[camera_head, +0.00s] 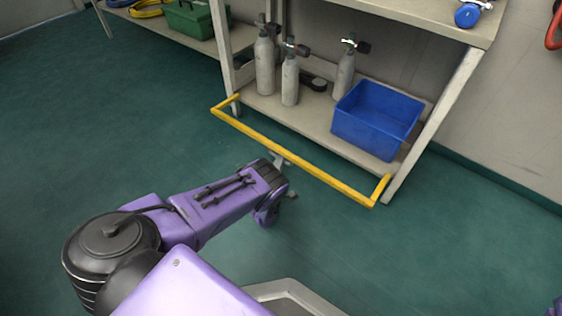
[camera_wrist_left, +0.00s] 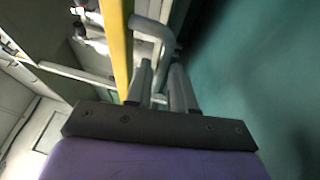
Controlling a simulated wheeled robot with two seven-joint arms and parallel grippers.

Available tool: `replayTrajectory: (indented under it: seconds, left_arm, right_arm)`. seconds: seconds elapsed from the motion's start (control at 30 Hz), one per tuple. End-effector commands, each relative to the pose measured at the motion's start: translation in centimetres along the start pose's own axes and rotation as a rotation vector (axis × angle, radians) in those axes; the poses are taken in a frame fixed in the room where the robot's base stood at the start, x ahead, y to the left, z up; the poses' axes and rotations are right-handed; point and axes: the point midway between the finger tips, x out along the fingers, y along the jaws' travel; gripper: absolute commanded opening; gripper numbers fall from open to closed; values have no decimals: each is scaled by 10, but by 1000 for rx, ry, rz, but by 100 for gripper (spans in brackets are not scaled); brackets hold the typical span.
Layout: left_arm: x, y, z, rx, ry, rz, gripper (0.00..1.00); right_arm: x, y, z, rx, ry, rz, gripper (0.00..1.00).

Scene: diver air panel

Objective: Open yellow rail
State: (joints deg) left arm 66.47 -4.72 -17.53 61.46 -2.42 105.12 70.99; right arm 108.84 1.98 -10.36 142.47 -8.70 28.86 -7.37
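The yellow rail (camera_head: 300,160) is a long bar with short arms at both ends, projecting in front of the lower shelf of the rack. My left gripper (camera_head: 284,176) is just in front of the rail's middle, on the near side. In the left wrist view the rail (camera_wrist_left: 118,45) runs beside the grey fingers (camera_wrist_left: 160,85), on their left, and does not visibly pass between them.
The lower shelf (camera_head: 270,108) holds grey cylinders (camera_head: 290,80) and a blue bin (camera_head: 376,118). A rack leg (camera_head: 434,125) stands near the rail's right end. A green box (camera_head: 196,18) sits on another shelf. The green floor (camera_head: 110,125) at left is clear.

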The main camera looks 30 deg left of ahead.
Motion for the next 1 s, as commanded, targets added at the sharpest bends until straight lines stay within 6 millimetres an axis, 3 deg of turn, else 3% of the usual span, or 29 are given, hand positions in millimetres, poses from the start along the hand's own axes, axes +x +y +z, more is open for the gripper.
replayTrajectory:
  seconds: [0.03,0.2,0.47,0.53,0.57,0.7,0.83,1.0]
  left_arm:
    - [8,-4,0,0,0,2,23]
    - [24,-2,0,1,0,-1,23]
    - [27,0,0,2,0,-2,23]
    - [27,0,0,2,0,-2,4]
    - [26,0,0,2,0,-2,0]
    - [26,0,0,2,0,-3,0]
    - [27,7,0,10,2,-19,0]
    - [27,21,0,36,3,-83,0]
  right_arm:
    - [10,2,-7,0,28,11,43]
    - [17,9,-19,5,93,35,43]
    - [16,10,-22,6,104,38,43]
    - [16,10,-22,6,103,38,43]
    - [16,10,-21,6,103,38,43]
    - [16,10,-21,6,103,38,43]
    - [5,6,-12,6,62,20,43]
    - [-25,-8,17,2,-69,-32,43]
